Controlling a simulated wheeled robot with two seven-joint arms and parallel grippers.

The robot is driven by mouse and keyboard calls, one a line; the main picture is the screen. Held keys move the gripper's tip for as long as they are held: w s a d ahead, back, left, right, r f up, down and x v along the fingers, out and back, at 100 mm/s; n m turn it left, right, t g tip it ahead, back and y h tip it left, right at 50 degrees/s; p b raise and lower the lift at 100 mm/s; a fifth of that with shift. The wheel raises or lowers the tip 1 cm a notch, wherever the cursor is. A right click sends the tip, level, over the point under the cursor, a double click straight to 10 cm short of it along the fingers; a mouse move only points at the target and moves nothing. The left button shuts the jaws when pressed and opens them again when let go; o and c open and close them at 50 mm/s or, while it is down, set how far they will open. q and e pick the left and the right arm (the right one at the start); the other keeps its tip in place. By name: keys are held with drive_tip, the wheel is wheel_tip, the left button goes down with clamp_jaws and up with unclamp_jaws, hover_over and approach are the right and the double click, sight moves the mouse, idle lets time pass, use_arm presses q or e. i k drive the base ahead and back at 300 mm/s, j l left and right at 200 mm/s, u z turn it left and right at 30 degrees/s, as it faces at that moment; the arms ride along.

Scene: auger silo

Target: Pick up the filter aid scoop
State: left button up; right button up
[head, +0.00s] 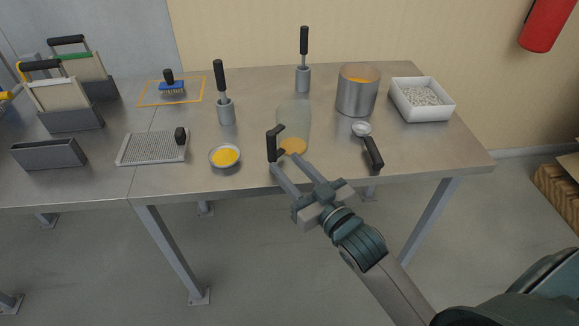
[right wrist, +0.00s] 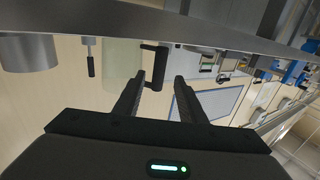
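A metal scoop (head: 362,130) with a black handle (head: 373,152) lies on the steel table, right of the jug, with its handle toward the front edge. My right gripper (head: 290,163) is open at the table's front edge, left of the scoop and apart from it. A clear jug (head: 294,118) with some orange content and a black handle (head: 273,143) stands just beyond the right gripper. In the right wrist view, my right gripper (right wrist: 159,82) has its fingers spread, with the black jug handle (right wrist: 156,66) just past the tips. My left gripper is not in view.
A white tray of pale pellets (head: 422,97) and a metal pot (head: 357,92) stand behind the scoop. A bowl of yellow powder (head: 225,156), a perforated plate (head: 153,148) and upright black-handled tools (head: 225,105) stand to the left. The table is bare right of the scoop.

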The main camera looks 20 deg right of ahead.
sight(361, 128)
drive_tip(key=z, duration=1.25)
